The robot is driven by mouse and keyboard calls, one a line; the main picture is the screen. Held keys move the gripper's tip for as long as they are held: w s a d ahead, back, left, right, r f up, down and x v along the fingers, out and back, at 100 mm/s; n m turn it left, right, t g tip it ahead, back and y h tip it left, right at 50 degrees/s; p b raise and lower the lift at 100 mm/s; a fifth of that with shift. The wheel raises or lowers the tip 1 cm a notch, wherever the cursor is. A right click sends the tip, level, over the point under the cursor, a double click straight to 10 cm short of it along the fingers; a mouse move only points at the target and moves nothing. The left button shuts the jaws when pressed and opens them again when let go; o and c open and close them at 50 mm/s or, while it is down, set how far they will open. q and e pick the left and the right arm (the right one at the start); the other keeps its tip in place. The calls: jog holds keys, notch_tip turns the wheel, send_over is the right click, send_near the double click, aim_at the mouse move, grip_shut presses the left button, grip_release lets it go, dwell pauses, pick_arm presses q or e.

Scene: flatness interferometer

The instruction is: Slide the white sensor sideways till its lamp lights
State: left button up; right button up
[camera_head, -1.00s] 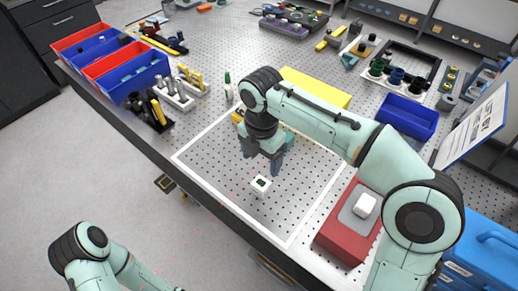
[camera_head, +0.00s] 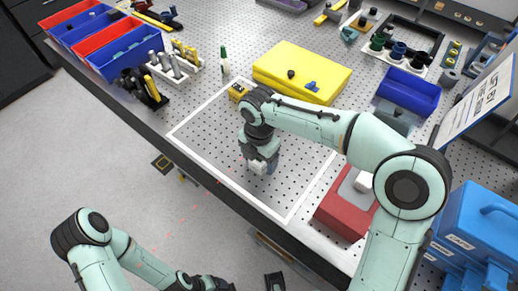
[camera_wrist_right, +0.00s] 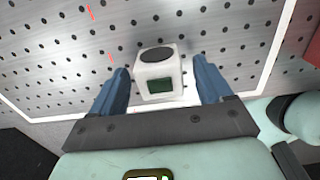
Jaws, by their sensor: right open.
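The white sensor (camera_head: 257,168) is a small white block on the perforated table plate, inside the white outlined area near its front edge. In the right wrist view the sensor (camera_wrist_right: 143,87) shows a dark round spot on top and a dark green window, which does not look bright. My right gripper (camera_head: 262,164) is open, with its blue fingers (camera_wrist_right: 162,78) on either side of the sensor. A gap shows on each side in the wrist view. My left arm (camera_head: 125,255) is low at the front left; its gripper is at most partly seen at the bottom edge.
Short red dashes (camera_wrist_right: 110,58) show on the plate left of the sensor. A red block (camera_head: 345,213) with a white piece stands to the right. The plate around the sensor is mostly clear.

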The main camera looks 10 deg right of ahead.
pick_arm(q)
jog(key=shift+f, duration=0.1)
pick_arm(e)
jog(key=shift+f, duration=0.8)
